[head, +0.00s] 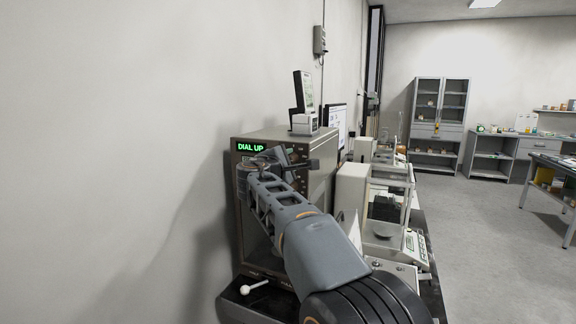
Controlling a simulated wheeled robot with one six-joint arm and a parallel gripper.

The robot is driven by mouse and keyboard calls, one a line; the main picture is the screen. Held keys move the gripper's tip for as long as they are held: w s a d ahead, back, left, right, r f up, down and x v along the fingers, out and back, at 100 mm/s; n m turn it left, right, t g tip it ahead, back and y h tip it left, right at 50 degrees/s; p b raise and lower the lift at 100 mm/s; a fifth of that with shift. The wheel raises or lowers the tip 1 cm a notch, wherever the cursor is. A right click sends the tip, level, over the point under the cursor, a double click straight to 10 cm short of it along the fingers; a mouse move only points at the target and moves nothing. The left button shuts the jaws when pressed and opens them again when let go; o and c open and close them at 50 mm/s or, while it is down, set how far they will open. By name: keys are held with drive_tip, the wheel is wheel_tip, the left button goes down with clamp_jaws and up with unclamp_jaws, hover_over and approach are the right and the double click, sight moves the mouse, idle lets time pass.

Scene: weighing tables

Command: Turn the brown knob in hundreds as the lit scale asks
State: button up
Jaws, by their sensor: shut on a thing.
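The lit scale (302,147) is a tall grey-brown cabinet against the left wall in the head view. Its green display (251,147) reads "DIAL UP". My arm reaches up from the lower right across the scale's front. My gripper (290,163) is at the upper front panel, just right of and below the display. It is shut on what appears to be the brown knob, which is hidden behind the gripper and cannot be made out. The number setting of the knob cannot be read.
A white-tipped lever (255,287) sticks out low at the scale's front. A small device (304,122) stands on top of the cabinet. A glass-sided balance (390,200) and other instruments stand to the right on the bench. The floor (475,235) farther right is open.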

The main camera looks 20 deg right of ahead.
idle(0.3)
drive_tip(key=o, duration=0.9)
drive_tip(key=shift+a, duration=0.1)
drive_tip(key=b+v, duration=0.2)
drive_tip(key=v, duration=1.1)
drive_tip(key=shift+s+a+b, duration=0.25)
drive_tip(key=shift+s+b, duration=0.05)
drive_tip(key=shift+b, duration=0.05)
idle(0.4)
